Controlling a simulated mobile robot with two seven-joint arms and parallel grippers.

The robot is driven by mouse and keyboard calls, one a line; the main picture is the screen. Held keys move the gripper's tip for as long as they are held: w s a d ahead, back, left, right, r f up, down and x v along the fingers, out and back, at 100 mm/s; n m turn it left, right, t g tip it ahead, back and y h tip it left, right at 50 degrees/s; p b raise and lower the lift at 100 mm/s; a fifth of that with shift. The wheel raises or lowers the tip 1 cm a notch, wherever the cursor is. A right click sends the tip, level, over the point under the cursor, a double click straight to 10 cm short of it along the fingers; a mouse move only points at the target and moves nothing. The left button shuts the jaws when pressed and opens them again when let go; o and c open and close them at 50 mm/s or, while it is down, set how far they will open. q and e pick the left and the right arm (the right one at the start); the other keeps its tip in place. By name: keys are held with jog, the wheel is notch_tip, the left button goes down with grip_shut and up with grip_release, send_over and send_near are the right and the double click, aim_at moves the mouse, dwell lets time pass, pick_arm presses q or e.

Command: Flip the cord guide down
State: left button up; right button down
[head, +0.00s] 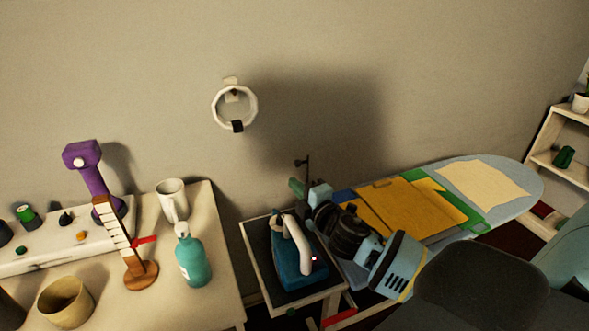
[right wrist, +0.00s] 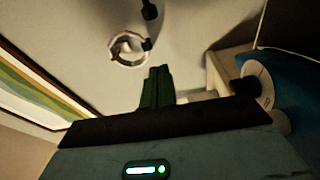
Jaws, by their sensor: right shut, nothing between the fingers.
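The cord guide (head: 306,168) is a thin dark rod standing upright at the left end of the ironing board, with a small knob at its top. A dark knobbed end, probably of the same guide, shows at the top of the right wrist view (right wrist: 149,10). My right gripper (head: 295,187) is just below and left of the rod's upper part in the head view. Its green fingers are together and empty in the right wrist view (right wrist: 157,86). I cannot tell whether they touch the rod, whose lower part is hidden behind my gripper. My left gripper is out of view.
A blue iron (head: 286,262) stands on a small stand (head: 255,262) close below my right gripper. The ironing board (head: 515,187) holds folded yellow cloth (head: 405,207). A white ring (head: 215,105) hangs on the wall. A crowded table (head: 215,240) is at left.

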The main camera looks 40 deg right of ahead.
jog(key=w, duration=0.9)
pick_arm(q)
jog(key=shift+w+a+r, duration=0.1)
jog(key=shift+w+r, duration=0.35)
pick_arm(e)
jog(key=d, duration=0.1)
jog(key=s+d, duration=0.2)
jog(key=d, duration=0.1)
jog(key=shift+d, duration=0.1)
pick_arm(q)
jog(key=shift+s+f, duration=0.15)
pick_arm(e)
jog(key=shift+f, duration=0.1)
